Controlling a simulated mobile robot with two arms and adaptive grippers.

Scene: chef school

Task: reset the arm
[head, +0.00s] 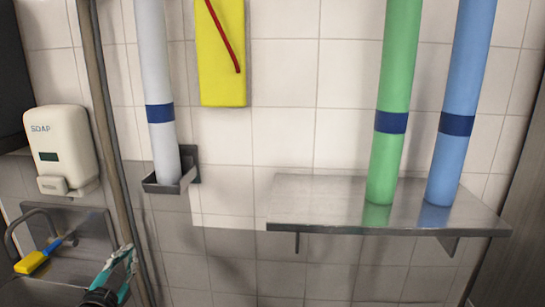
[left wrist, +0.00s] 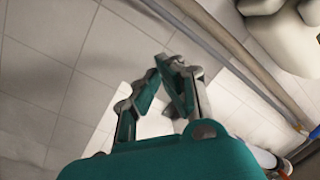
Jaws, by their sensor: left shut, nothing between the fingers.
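My left gripper (head: 126,258), teal and grey, shows at the lower left of the head view, in front of the tiled wall and close to the sink's right side. It is shut and empty. In the left wrist view the gripper (left wrist: 162,82) has its fingers together, with bare tiles behind them. My right gripper is in neither view.
A metal shelf (head: 300,203) holds a green tube (head: 393,90) and a blue tube (head: 463,90). A white tube (head: 156,80) stands in a bracket (head: 168,188). A soap dispenser (head: 62,145) hangs above the sink (head: 40,290), left of a vertical pipe (head: 105,120).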

